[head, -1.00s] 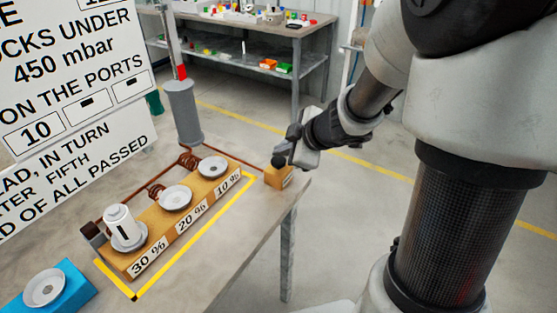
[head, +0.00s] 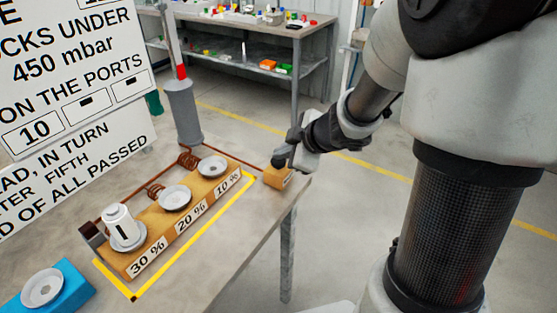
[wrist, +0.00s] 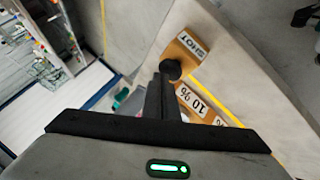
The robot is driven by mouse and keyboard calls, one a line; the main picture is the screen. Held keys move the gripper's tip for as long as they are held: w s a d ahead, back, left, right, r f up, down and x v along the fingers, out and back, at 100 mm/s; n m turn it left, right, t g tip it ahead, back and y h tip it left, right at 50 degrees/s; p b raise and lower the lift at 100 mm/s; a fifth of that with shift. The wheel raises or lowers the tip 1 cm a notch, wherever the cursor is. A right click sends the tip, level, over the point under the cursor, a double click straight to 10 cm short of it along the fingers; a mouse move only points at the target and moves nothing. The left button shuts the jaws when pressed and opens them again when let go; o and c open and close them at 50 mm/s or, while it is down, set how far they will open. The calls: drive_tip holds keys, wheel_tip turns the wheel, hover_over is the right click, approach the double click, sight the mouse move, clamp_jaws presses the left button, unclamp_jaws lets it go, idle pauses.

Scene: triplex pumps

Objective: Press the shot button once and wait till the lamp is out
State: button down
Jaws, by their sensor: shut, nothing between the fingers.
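The shot button is a black round knob (head: 278,161) on a small wooden box (head: 277,178) at the table's right corner. In the wrist view the box (wrist: 188,52) reads "SHOT", and the dark knob (wrist: 171,69) is partly hidden by my fingers. My gripper (head: 286,152) is shut and empty, its tips at the knob; I cannot tell whether they touch it or how far it is pressed.
A wooden port block (head: 190,212) marked 30 %, 20 % and 10 % lies left of the button box. A white weight (head: 119,222) stands on the 30 % port. A blue block with a dish (head: 73,283) is at lower left. A sign (head: 75,90) stands behind.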

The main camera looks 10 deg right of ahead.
sight(282, 163)
drive_tip(key=shift+f, duration=0.45)
idle(0.6)
drive_tip(key=shift+r+p, duration=1.1)
drive_tip(key=shift+r, duration=0.05)
wheel_tip(282, 163, up, 5)
drive_tip(key=p, duration=0.5)
drive_tip(key=shift+p, duration=0.3)
